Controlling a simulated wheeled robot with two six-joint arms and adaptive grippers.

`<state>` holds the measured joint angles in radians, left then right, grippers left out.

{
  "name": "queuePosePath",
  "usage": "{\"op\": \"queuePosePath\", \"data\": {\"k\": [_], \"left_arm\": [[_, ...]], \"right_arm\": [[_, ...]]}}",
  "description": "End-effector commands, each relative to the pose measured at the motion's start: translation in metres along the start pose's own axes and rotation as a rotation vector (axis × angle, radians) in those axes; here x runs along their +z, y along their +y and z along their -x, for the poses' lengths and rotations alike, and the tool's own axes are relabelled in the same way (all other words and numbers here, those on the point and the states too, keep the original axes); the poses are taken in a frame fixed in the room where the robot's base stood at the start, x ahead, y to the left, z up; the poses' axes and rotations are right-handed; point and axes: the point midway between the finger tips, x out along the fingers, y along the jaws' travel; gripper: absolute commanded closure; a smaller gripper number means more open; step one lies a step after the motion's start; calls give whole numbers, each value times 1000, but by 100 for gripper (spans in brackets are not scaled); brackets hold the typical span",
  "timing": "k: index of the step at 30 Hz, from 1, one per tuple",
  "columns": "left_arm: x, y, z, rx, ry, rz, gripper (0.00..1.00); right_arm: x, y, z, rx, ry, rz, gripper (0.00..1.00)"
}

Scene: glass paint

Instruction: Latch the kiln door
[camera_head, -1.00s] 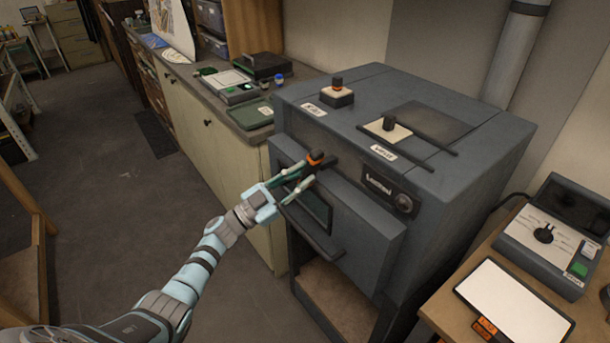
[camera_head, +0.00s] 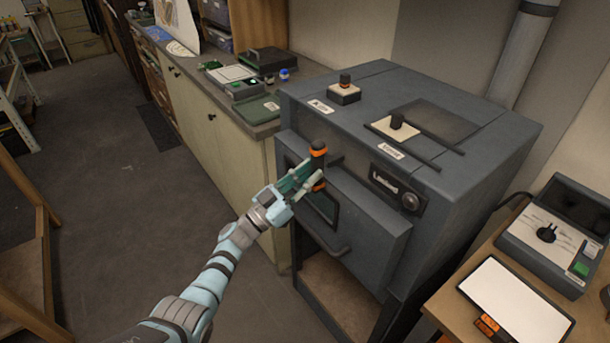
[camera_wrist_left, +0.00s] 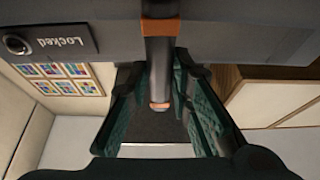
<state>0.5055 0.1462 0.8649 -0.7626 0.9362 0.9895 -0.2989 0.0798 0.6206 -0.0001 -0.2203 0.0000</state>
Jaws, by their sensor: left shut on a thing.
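A dark latch handle with orange bands (camera_head: 318,150) stands upright at the door's upper left. My left gripper (camera_head: 302,180) is shut on this handle. In the left wrist view the handle (camera_wrist_left: 160,65) runs between the green-padded fingers (camera_wrist_left: 158,95). A plate on the kiln front (camera_wrist_left: 48,42) reads "Locked" there, with a round button beside it. My right gripper is out of view.
A bar handle (camera_head: 325,240) sticks out low on the door. Knobs (camera_head: 345,88) stand on the kiln top. A wooden table (camera_head: 440,308) with a control box (camera_head: 545,240) and a white tablet (camera_head: 515,300) is close on the right.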

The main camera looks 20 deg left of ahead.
Motion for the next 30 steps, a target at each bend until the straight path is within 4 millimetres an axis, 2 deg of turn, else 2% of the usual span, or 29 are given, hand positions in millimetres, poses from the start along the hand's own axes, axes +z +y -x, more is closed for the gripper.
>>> {"op": "queuePosePath", "data": {"k": [3,4,7,16,19,30], "left_arm": [[1,1,0,0,0,5,100],[0,1,1,0,0,4,77],[0,0,1,-1,1,3,61],[-1,-2,3,-4,1,-1,60],[0,-2,12,-5,-1,-2,60],[0,0,105,-4,-4,-1,60]], "right_arm": [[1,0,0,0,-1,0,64],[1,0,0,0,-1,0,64],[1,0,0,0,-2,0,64],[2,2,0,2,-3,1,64],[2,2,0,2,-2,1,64],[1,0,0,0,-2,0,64]]}}
